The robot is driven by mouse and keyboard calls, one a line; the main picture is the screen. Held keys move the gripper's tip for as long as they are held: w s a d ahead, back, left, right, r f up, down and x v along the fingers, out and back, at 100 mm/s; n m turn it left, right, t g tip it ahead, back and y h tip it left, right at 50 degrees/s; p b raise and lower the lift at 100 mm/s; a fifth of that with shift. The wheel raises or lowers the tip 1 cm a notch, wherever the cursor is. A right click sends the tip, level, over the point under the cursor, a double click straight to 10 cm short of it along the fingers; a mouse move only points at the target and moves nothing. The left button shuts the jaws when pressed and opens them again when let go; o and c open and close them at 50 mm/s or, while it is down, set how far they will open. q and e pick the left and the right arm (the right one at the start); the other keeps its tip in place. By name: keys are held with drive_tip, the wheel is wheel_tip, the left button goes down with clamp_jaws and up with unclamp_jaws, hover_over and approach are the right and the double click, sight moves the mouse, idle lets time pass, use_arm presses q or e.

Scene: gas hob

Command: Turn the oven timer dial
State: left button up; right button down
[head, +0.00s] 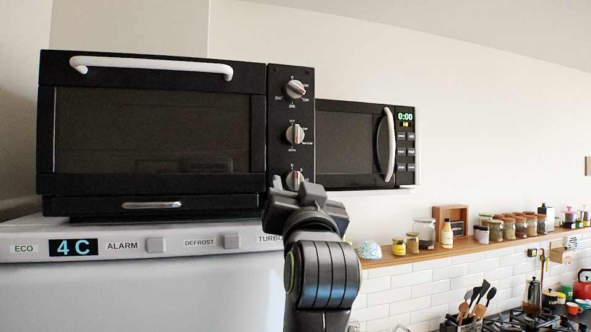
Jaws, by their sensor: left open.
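A black toaster oven (150,130) stands on top of the fridge. Its right-hand panel (280,150) carries a column of three round silver dials with red marks: the top dial (295,89), the middle dial (295,134) and the bottom dial (294,179). The labels are too small to read surely, so I cannot tell by print which is the timer. My left gripper (294,188) is open, in front of the lower end of the panel. It covers the lower edge of the bottom dial; I cannot tell whether it touches it. My right gripper is not in view.
The fridge top (120,240) has a display and buttons below the oven. A black microwave (350,145) stands close to the oven's right. A wooden shelf (460,247) with jars and a hob (520,320) with utensils lie further right.

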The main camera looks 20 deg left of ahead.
use_arm(q)
drive_tip(key=shift+w+a+r+p, duration=0.3)
drive_tip(key=shift+w+r, duration=0.1)
drive_tip(key=shift+w, duration=0.35)
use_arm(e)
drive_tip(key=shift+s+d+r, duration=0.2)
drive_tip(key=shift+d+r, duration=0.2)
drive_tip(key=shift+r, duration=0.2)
use_arm(q)
drive_tip(key=c, duration=1)
drive_tip(key=shift+o, duration=0.2)
drive_tip(key=shift+m, duration=0.4)
drive_tip(key=m+h, duration=0.1)
drive_tip(key=m, duration=0.1)
drive_tip(key=m+h, duration=0.2)
drive_tip(key=m, duration=0.1)
drive_tip(key=shift+s+a+r+m, duration=0.15)
drive_tip(key=shift+m, duration=0.15)
drive_tip(key=m+h, duration=0.2)
drive_tip(key=m, duration=0.2)
drive_tip(key=shift+m+g, duration=0.4)
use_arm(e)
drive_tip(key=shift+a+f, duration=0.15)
use_arm(q)
drive_tip(key=shift+m, duration=0.3)
